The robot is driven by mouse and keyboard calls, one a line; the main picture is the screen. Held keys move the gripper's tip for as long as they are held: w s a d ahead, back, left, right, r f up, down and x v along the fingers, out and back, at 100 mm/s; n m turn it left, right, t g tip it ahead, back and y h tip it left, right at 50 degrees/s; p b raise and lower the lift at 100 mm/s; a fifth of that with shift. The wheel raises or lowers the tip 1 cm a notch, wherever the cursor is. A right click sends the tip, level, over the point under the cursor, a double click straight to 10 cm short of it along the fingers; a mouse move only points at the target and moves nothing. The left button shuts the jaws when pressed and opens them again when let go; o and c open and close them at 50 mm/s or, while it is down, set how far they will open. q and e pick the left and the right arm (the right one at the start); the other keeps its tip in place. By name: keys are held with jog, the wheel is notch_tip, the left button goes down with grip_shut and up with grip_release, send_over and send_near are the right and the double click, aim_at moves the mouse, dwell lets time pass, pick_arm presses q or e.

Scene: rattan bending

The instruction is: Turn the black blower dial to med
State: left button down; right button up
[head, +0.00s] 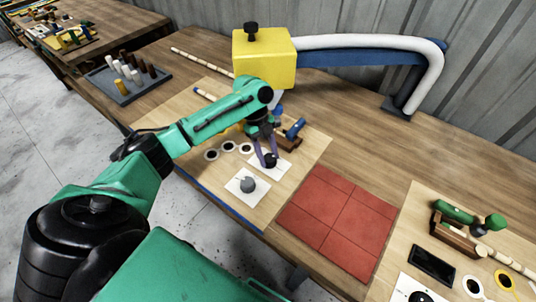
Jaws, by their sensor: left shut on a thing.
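A black dial (270,161) sits on a white card (281,171) on the light wooden board near the middle of the view. My left gripper (266,158) reaches down over this dial, its purple fingers shut on it. The fingers hide part of the dial, and its pointer and any lettering on the card are too small to read. A grey dial (248,185) sits on another white card in front and to the left. My right gripper is out of view.
A yellow box (264,60) with a white and blue arm stands behind. Several black-centred white rings lie left of the gripper. Red tiles (338,222) lie to the right. A second board (405,235) holds a phone-like black slab (432,262) and green-handled tool. A grey peg tray (124,87) is far left.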

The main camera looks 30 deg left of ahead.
pick_arm(q)
jog(key=shift+w+r, duration=0.1)
dwell(0.3)
jog(key=shift+c, duration=1.8)
grip_release()
